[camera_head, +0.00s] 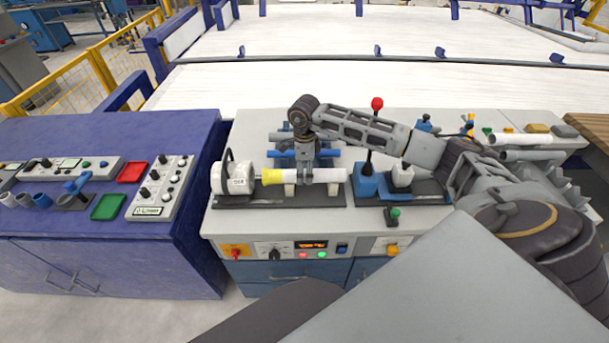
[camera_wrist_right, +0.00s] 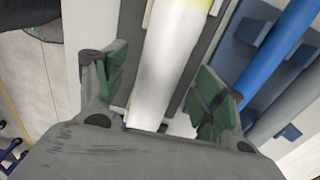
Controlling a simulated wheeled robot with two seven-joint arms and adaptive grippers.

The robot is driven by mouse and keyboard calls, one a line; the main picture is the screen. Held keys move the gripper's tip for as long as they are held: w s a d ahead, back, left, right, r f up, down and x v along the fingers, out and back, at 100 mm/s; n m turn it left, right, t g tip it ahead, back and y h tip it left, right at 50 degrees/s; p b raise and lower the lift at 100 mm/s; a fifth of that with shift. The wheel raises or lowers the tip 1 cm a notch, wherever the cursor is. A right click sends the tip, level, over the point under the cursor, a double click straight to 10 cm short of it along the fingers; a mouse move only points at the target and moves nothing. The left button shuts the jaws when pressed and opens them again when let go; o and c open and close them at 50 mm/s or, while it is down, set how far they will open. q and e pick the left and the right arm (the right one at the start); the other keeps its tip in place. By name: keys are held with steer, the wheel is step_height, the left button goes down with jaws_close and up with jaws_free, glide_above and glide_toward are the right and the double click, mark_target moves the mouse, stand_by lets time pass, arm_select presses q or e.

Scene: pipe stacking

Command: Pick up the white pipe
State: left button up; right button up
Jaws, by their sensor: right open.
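The white pipe (camera_head: 328,175) lies level on the holder on the middle bench, with a yellow band at its left end next to a round white fixture (camera_head: 233,180). My right gripper (camera_head: 304,172) points down over the pipe's middle. In the right wrist view the pipe (camera_wrist_right: 172,55) runs between the green-padded fingers of my open right gripper (camera_wrist_right: 162,85), one on each side. I see no grip on it; whether a pad touches it I cannot tell. My left gripper is not in view.
Blue pipes (camera_head: 283,154) lie just behind the white one. A red-knobbed lever (camera_head: 376,104) on a blue base stands to the right. More pale pipes (camera_head: 520,139) lie at the bench's right. A blue cabinet (camera_head: 100,235) with control boxes stands left.

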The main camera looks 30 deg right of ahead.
steer(key=shift+f, duration=1.1)
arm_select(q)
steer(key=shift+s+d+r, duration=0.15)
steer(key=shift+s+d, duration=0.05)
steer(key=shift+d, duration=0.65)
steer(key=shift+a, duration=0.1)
